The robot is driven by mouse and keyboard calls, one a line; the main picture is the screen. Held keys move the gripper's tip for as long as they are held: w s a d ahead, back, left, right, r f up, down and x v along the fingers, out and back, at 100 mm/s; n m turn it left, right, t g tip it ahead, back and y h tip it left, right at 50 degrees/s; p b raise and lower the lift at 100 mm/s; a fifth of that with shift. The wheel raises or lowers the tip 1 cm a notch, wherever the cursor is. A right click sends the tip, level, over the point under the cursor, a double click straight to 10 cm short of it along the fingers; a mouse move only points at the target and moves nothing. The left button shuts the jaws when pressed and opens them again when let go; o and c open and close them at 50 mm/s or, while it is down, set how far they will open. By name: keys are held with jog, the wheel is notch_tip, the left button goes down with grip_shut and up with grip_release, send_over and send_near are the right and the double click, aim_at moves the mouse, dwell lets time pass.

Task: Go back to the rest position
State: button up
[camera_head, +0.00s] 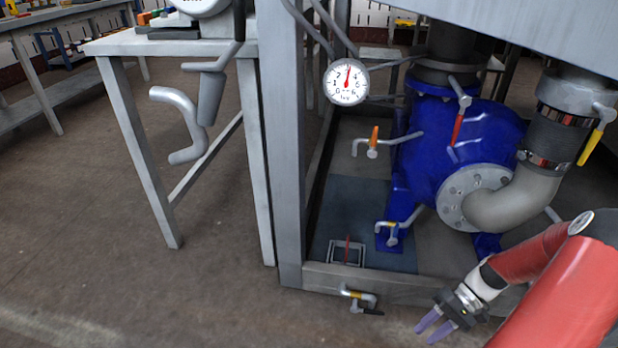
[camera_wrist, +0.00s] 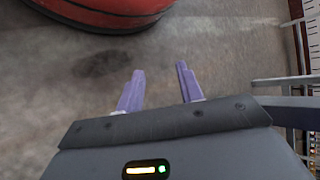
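My gripper (camera_head: 435,326) is at the lower right of the head view, at the end of my red arm. It is low over the floor, in front of the machine frame's bottom beam. In the wrist view my gripper (camera_wrist: 158,82) shows two purple fingers set apart with bare floor between them. It holds nothing.
The blue pump (camera_head: 462,150) with a grey pipe elbow stands inside the metal frame (camera_head: 284,150). A small valve with a yellow part (camera_head: 357,295) sticks out low in front. A gauge (camera_head: 346,82) hangs above. A workbench (camera_head: 125,44) is at left; open floor (camera_head: 90,250) lies lower left.

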jog(key=w+a+r+n+t+h, duration=0.1)
jog(key=a+r+h, duration=0.3)
jog(key=r, duration=0.5)
jog(key=w+a+r+n+h, duration=0.1)
jog(key=w+a+r+h, duration=0.2)
jog(key=r, duration=0.7)
jog(key=s+a+r+t+h, duration=0.3)
jog(key=s+a+r+t, duration=0.5)
jog(key=s+a+r, duration=0.4)
notch_tip(320, 180, up, 15)
jog(key=w+d+p, duration=0.1)
jog(key=w+p, duration=0.1)
jog(key=p, duration=1.1)
jog(key=shift+n, duration=0.3)
jog(key=shift+f, duration=0.25)
